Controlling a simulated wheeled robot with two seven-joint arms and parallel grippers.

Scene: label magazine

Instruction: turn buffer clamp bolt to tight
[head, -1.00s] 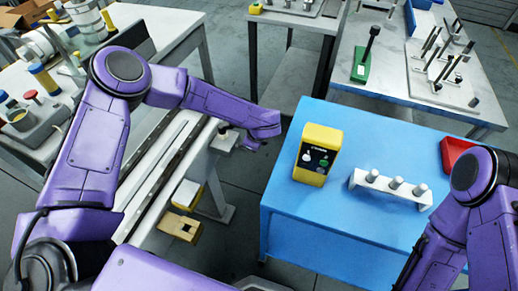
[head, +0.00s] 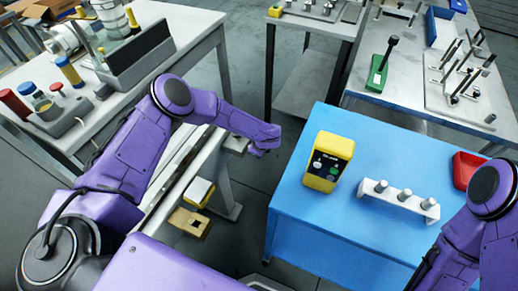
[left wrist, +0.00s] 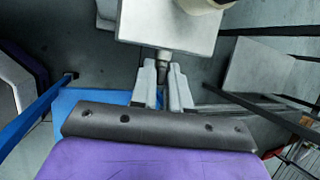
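In the left wrist view a grey block (left wrist: 172,25) fills the top centre, and a short dark metal bolt (left wrist: 163,65) sticks out of it toward my gripper. My left gripper (left wrist: 163,72) has one finger on each side of the bolt's end. The fingers are a little apart with a narrow gap between them; whether they touch the bolt is unclear.
The blue table (head: 300,225) holds a yellow control box (head: 328,162), a white rack (head: 385,199) with grey cylinders and a red bin (head: 466,168). A narrow floor gap separates bench and blue table.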

